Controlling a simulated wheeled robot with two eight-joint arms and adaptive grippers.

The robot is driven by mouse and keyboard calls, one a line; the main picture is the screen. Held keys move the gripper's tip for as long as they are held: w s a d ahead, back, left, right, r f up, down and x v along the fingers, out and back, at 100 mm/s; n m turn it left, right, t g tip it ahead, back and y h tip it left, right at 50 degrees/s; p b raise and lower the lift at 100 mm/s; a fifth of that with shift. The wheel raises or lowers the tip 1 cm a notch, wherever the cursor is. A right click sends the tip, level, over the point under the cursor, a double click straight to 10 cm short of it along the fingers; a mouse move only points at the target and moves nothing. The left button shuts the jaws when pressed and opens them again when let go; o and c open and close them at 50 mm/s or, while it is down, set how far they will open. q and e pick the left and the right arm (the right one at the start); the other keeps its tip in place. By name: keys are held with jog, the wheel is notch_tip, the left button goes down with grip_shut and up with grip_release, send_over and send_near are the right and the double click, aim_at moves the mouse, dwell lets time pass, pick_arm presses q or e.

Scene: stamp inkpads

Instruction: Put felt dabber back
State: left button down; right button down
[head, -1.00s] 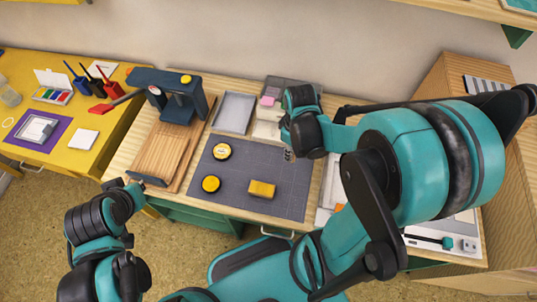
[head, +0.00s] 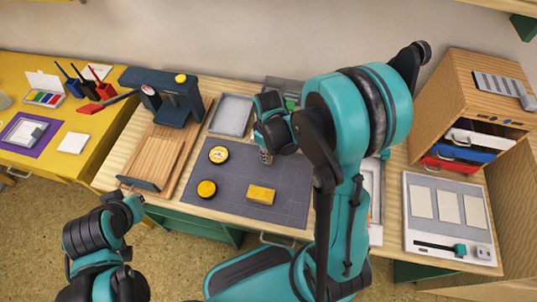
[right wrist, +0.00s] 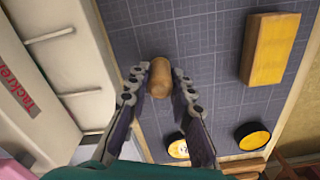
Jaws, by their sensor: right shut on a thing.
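My right gripper (head: 265,157) is over the grey cutting mat (head: 232,171), near its back edge. In the right wrist view its fingers (right wrist: 160,85) are shut on a wooden cylinder (right wrist: 160,78), which looks like the handle of the felt dabber. The felt end is hidden, and I cannot tell whether it touches the mat. My left gripper (head: 128,193) is near the front of the wooden board; its fingers are too small to read.
A grey tray (head: 232,113) and a dark stamping press (head: 168,95) stand behind. A drawer cabinet (head: 470,120) is at right. A pale container (right wrist: 45,60) borders the mat in the wrist view.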

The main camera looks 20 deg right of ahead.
jog(key=shift+r, duration=0.1)
jog(key=c, duration=1.3)
grip_release()
jog(key=shift+f, duration=0.2)
notch_tip(320, 180, up, 11)
jog(key=p, duration=0.5)
jog(key=shift+r, duration=0.2)
jog(key=shift+s+a+r+m+t, duration=0.5)
jog(key=shift+s+r+m+t, duration=0.7)
jog(key=shift+r, duration=0.7)
jog(key=shift+s+a+r+m+t, duration=0.55)
jog(key=shift+s+r+m+t, duration=0.3)
jog(key=shift+s+r+t, duration=0.75)
jog(key=shift+s+a+r+m+t, duration=0.5)
jog(key=shift+s+r+m+t, duration=0.5)
jog(key=shift+r, duration=1.15)
